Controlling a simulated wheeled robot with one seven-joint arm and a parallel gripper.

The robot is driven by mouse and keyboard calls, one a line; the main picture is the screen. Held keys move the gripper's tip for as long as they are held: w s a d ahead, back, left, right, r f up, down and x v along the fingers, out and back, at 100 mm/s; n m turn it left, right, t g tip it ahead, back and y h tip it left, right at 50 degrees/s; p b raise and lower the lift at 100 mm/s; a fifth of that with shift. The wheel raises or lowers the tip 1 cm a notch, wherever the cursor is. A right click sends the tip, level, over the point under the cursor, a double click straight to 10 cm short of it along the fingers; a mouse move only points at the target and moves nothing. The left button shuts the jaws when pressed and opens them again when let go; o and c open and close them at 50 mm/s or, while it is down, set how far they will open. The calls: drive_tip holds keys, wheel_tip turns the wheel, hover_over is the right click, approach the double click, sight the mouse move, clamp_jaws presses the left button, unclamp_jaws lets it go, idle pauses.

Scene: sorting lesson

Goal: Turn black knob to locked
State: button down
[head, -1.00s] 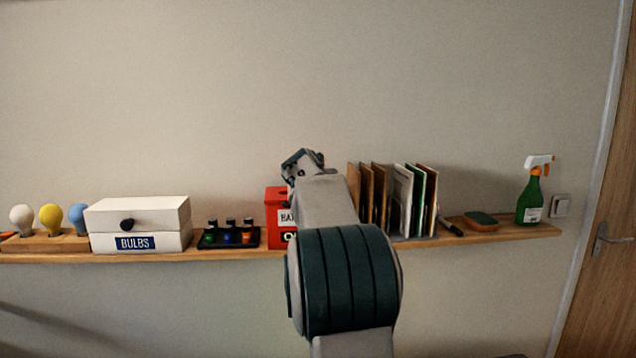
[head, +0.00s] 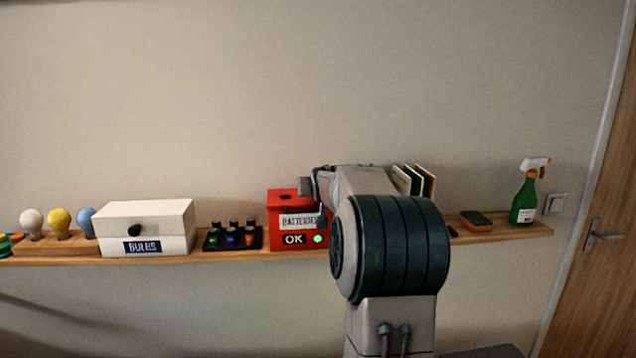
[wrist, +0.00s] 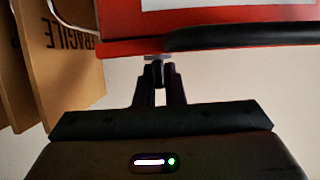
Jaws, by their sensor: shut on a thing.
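In the wrist view my gripper (wrist: 158,76) is shut on a small dark thing against a grey fitting (wrist: 157,57) at the edge of the red box. It appears to be a black knob, but the fingers hide most of it and its setting cannot be read. In the head view the red box (head: 275,225) has a BATTERIES label, an OK sign and a lit green lamp (head: 318,239). My gripper is at the box's right side there, partly hidden by my arm.
Brown FRAGILE cardboard pieces (wrist: 75,65) are close to my gripper in the wrist view. A tray of small bottles (head: 232,240) is left of the red box. A sponge (head: 476,219) and spray bottle (head: 524,205) stand at the shelf's right end.

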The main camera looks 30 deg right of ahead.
drive_tip(key=shift+f, duration=0.1)
idle(0.5)
drive_tip(key=c, duration=1.5)
unclamp_jaws()
drive_tip(key=shift+b+v, duration=2.4)
drive_tip(key=shift+v, duration=4.55)
drive_tip(key=shift+d, duration=0.1)
